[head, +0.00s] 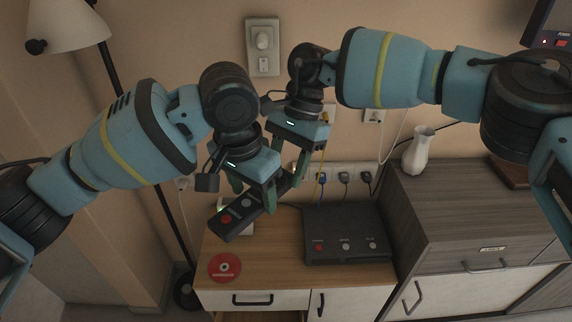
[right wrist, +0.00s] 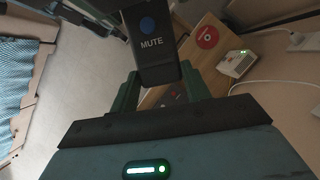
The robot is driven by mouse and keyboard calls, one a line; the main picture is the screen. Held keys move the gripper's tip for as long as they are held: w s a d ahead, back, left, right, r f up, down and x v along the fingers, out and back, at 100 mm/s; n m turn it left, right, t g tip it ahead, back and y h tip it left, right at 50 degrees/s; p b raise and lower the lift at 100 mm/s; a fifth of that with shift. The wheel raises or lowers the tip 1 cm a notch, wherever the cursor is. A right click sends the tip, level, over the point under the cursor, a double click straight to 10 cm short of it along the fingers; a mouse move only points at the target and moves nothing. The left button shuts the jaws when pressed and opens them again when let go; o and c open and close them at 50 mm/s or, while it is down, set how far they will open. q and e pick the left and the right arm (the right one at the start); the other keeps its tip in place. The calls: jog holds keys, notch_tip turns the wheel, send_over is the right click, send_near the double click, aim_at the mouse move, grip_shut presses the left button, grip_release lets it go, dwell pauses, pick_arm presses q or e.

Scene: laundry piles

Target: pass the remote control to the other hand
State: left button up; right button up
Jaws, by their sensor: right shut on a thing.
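The remote control (head: 235,216) is a long dark bar with red and grey buttons, held tilted in the air above the wooden cabinet. My right gripper (head: 289,165) is shut on its far upper end. In the right wrist view the remote (right wrist: 150,50) lies between the fingers (right wrist: 158,88), with a blue button and the word MUTE showing. My left gripper (head: 254,198) is at the remote's middle, with one finger on each side of it. I cannot tell whether these fingers press on it. The remote's near end sticks out past them.
Below is the wooden cabinet top (head: 215,248) with a red disc (head: 224,267) and a black box with buttons (head: 346,250). Plugs and cables line the wall behind. A white vase (head: 418,150) stands on the grey cabinet to the right. A floor lamp (head: 70,25) stands at left.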

pick_arm(q)
jog(key=shift+o, duration=1)
